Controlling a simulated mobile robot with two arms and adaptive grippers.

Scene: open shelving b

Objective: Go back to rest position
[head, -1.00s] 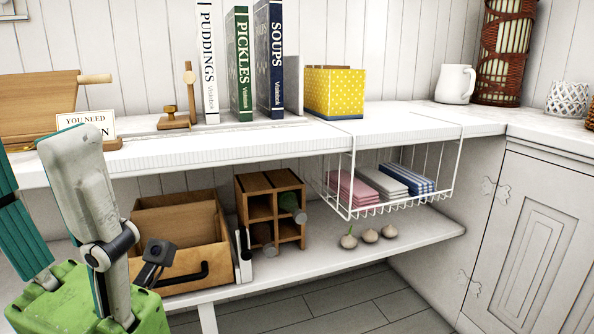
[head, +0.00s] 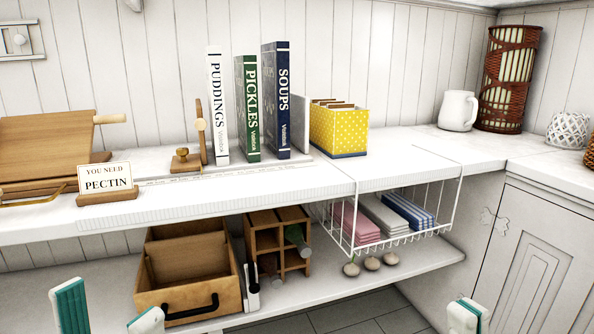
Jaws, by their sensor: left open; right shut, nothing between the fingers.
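My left gripper (head: 108,312) shows at the bottom left edge of the head view. Its two teal and white fingertips stand apart with nothing visible between them. My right gripper (head: 467,315) shows at the bottom right edge, its fingertips together and holding nothing. Both are in front of the shelving, low in the picture and apart from each other. The rest of both grippers is cut off by the frame's lower edge.
The white counter (head: 400,160) holds books (head: 285,100), a yellow recipe box (head: 340,130), a pectin sign (head: 107,180) and a white pitcher (head: 458,110). Below are an open wooden box (head: 175,298), a bottle rack (head: 268,238), a wire basket (head: 440,222) with cloths, and garlic bulbs (head: 372,264).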

